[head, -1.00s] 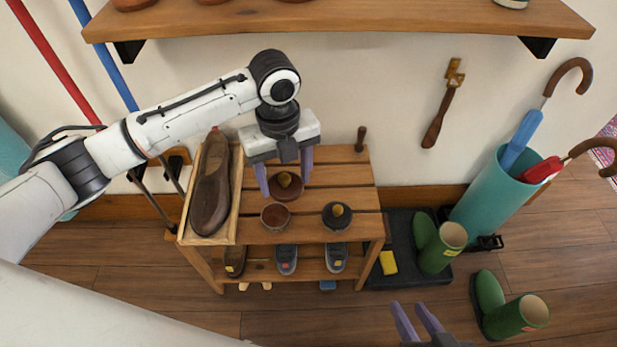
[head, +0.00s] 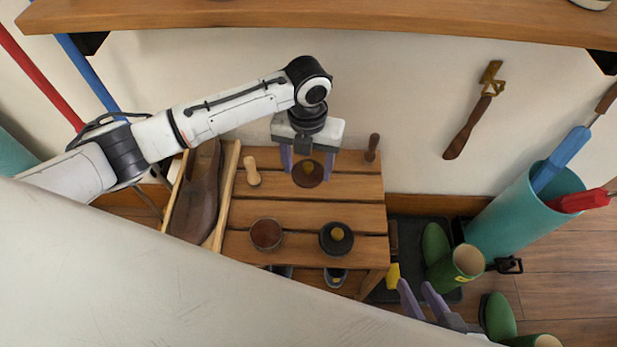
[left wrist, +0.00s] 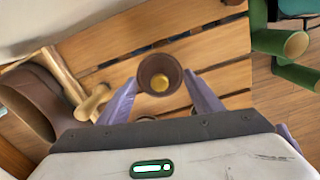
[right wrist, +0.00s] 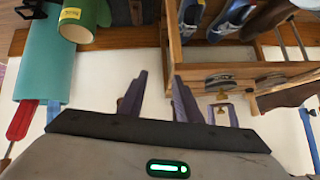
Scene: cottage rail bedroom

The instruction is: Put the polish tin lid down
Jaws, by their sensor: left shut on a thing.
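The polish tin lid (head: 309,180), a brown disc with a gold knob, is between the fingers of my left gripper (head: 307,165). My left gripper is shut on it, over the back slats of the wooden rack (head: 347,186); I cannot tell whether the lid touches the wood. In the left wrist view the lid (left wrist: 160,66) shows between the fingertips. An open tin with reddish-brown contents (head: 266,234) stands on the front slats. A black tin with a yellow knob (head: 338,238) stands to its right. My right gripper (head: 423,290) is open and empty, right of the rack.
Green boots (head: 455,268) and a teal umbrella stand (head: 510,215) are at right.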

